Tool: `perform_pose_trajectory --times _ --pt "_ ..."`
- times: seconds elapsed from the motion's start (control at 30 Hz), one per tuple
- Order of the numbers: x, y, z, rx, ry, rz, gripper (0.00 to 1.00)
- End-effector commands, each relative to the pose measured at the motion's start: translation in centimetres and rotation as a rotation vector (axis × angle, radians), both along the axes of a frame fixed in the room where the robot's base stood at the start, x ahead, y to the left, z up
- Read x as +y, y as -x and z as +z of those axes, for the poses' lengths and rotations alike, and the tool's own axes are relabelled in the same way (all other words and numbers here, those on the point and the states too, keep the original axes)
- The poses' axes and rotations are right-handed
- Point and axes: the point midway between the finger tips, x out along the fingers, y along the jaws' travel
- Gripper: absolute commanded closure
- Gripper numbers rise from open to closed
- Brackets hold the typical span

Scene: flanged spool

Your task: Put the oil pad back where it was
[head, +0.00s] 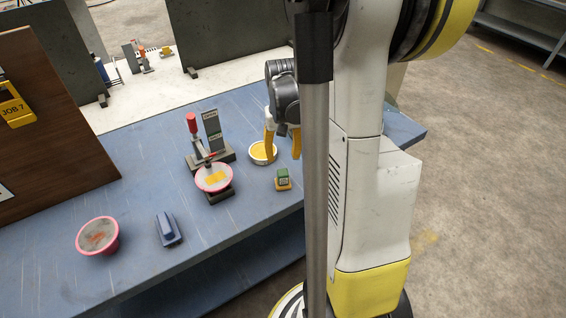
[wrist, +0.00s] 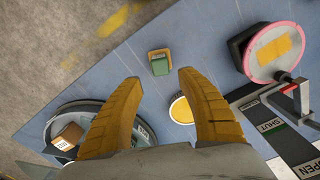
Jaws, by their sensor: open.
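A shallow round tin with a yellow pad inside, which looks like the oil pad (head: 258,153), sits on the blue table. In the wrist view the oil pad (wrist: 180,110) lies between my fingers, beside the right one, which partly hides it. My gripper (head: 282,157) is open and empty, pointing down over the table. In the head view one finger overlaps the tin; I cannot tell the exact height above it. In the wrist view my gripper (wrist: 160,79) frames a small green-topped block (wrist: 159,64) just beyond the fingertips.
A pink-rimmed disc (head: 205,184) with a yellow patch sits at a red-handled clamp fixture (head: 193,128). A pink-rimmed bowl (head: 98,236) and a blue object (head: 167,229) lie front left. A round grey tray (wrist: 95,108) holds a brown box (wrist: 68,137). Clear table separates them.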

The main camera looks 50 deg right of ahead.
Motion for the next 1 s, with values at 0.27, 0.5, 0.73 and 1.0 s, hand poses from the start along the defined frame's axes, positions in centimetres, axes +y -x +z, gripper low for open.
perform_pose_trajectory --times 0.27,0.5,0.73,1.0 --pt "0.0 0.0 2.8 0.0 0.0 0.0 0.54" --pt "3.7 -0.4 5.5 -0.061 0.037 0.079 0.54" --pt "14.0 0.6 11.2 -0.27 0.129 0.31 0.54" --pt "23.1 4.2 13.8 -0.515 0.183 0.54 0.54"
